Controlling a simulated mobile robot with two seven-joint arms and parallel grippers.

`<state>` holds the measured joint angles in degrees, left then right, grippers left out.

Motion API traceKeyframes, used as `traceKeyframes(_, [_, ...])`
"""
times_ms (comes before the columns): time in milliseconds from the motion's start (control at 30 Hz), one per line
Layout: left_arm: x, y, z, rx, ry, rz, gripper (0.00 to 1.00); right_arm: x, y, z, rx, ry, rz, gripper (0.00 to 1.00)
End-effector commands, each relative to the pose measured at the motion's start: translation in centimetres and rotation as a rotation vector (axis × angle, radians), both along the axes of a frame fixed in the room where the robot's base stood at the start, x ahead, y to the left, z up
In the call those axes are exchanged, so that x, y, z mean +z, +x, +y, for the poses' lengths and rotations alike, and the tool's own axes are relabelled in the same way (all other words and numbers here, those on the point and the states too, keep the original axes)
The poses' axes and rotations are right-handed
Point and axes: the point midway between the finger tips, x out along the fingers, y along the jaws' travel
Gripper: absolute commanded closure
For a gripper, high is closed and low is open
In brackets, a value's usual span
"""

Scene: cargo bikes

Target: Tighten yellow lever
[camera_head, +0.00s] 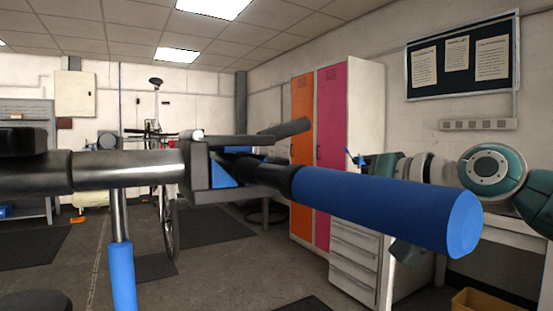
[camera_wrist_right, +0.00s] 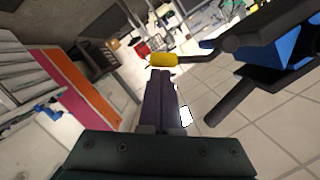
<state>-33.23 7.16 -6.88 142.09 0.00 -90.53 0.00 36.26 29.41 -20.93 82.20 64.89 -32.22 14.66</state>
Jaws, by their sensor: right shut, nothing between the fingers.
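The yellow lever (camera_wrist_right: 163,60) shows in the right wrist view as a short yellow cylinder at the upper middle. It lies just beyond the fingertips of my right gripper (camera_wrist_right: 164,73), whose dark fingers are closed together and empty. I cannot tell whether the fingertips touch it. In the head view I cannot make out the lever. There my right arm comes in from the right behind a large handlebar with a blue grip (camera_head: 385,208), and its fingers cannot be made out. My left gripper is not in view.
The handlebar's silver bar (camera_head: 125,170) and black clamp cross the near head view. A dark bar with a blue part (camera_wrist_right: 290,50) is right of my fingers in the wrist view. Orange and pink lockers (camera_head: 331,150) and a drawer cabinet (camera_head: 353,262) stand behind.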

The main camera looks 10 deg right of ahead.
Motion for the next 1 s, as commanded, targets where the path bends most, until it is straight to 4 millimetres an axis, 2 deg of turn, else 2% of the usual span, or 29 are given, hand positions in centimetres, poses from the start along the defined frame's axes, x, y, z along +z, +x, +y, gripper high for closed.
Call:
traceKeyframes(33, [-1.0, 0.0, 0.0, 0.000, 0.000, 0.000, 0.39, -1.1, 0.0, 0.1, 0.001, 0.045, 0.018, 1.00])
traceKeyframes(100, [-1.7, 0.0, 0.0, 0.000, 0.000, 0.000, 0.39, -1.7, -0.1, 0.2, 0.000, 0.105, 0.041, 1.00])
traceKeyframes(400, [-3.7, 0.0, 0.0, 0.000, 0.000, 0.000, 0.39, -3.6, -0.3, 0.9, 0.001, 0.339, 0.124, 1.00])
traceKeyframes(700, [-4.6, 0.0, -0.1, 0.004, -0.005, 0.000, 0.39, -4.5, -0.6, 1.6, 0.000, 0.484, 0.175, 1.00])
traceKeyframes(1000, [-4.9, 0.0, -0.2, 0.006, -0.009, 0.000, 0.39, -4.8, -0.7, 1.9, 0.000, 0.531, 0.192, 1.00])
